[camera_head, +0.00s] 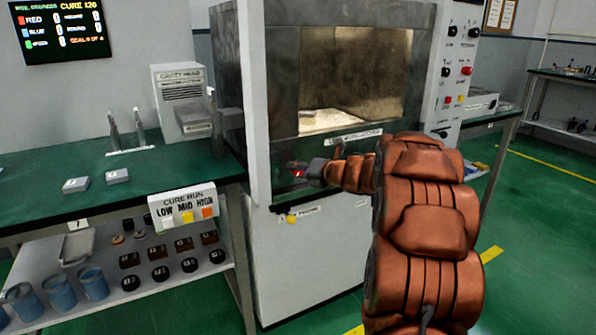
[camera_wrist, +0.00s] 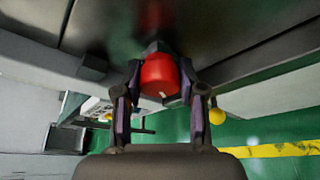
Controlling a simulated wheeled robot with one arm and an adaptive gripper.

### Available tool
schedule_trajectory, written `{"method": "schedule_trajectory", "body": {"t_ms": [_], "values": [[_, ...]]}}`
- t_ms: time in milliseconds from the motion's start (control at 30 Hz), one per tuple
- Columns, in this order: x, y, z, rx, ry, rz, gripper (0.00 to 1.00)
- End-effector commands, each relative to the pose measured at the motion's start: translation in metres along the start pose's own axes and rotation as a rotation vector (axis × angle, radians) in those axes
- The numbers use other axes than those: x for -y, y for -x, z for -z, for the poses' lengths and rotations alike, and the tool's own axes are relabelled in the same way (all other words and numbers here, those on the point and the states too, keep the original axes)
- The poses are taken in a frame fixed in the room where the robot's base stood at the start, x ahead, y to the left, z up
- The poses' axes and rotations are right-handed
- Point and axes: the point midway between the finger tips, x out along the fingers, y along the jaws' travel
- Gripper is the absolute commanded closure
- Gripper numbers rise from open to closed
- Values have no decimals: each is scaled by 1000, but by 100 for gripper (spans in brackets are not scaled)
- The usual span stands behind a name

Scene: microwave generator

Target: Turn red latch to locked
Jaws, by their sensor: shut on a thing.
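The red latch (camera_wrist: 160,75) shows in the wrist view as a rounded red knob on the front of the dark microwave door. My gripper (camera_wrist: 160,92) is shut on it, one finger on each side. In the head view the red latch (camera_head: 299,173) is a small red patch at the lower left of the door, mostly hidden by my gripper (camera_head: 304,171). The microwave generator (camera_head: 268,90) has its door closed, with a lit window. I cannot read whether the latch is at locked.
A yellow knob (camera_head: 291,218) sits on the panel below the door. A green bench (camera_head: 40,165) stands at the left with a cure-run button box (camera_head: 184,206) at its edge. A control panel (camera_head: 452,70) is right of the door. Green floor is clear at the right.

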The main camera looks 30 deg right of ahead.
Motion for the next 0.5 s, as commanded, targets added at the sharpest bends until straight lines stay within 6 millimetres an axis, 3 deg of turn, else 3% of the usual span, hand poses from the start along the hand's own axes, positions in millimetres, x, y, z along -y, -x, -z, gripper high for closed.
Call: {"method": "schedule_trajectory", "body": {"t_ms": [267, 500], "values": [[0, 0, 0, -2, -69, -30, 95], [-1, 0, 0, -1, -231, -97, 95]]}}
